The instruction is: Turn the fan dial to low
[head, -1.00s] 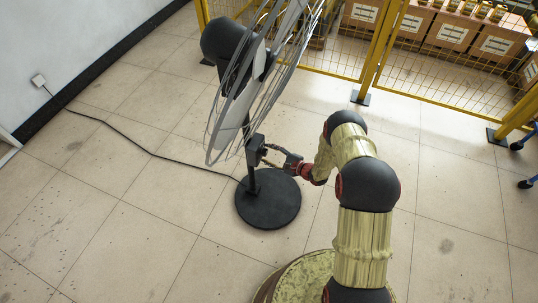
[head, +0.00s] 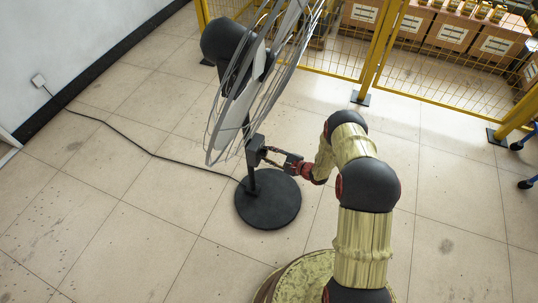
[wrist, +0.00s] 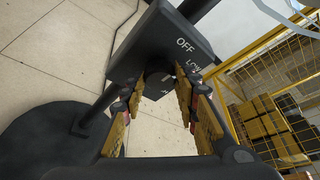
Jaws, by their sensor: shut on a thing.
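The pedestal fan (head: 240,95) stands on a round black base (head: 268,205), with its grey wire cage tilted over the pole. Its black control box (head: 256,151) sits on the pole; in the wrist view the box (wrist: 155,45) carries white "OFF" and "LOW" labels. The dark round fan dial (wrist: 158,82) is on the face of the box, with a small light mark near its middle. My gripper (head: 265,156) reaches the box from the right. In the wrist view my gripper (wrist: 160,84) has its fingers on both sides of the dial, shut on it. Part of the lower labels is hidden.
A black cord (head: 130,150) runs over the floor to a wall socket (head: 38,80). A yellow mesh fence (head: 375,60) stands behind, with boxes (head: 450,28) beyond it.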

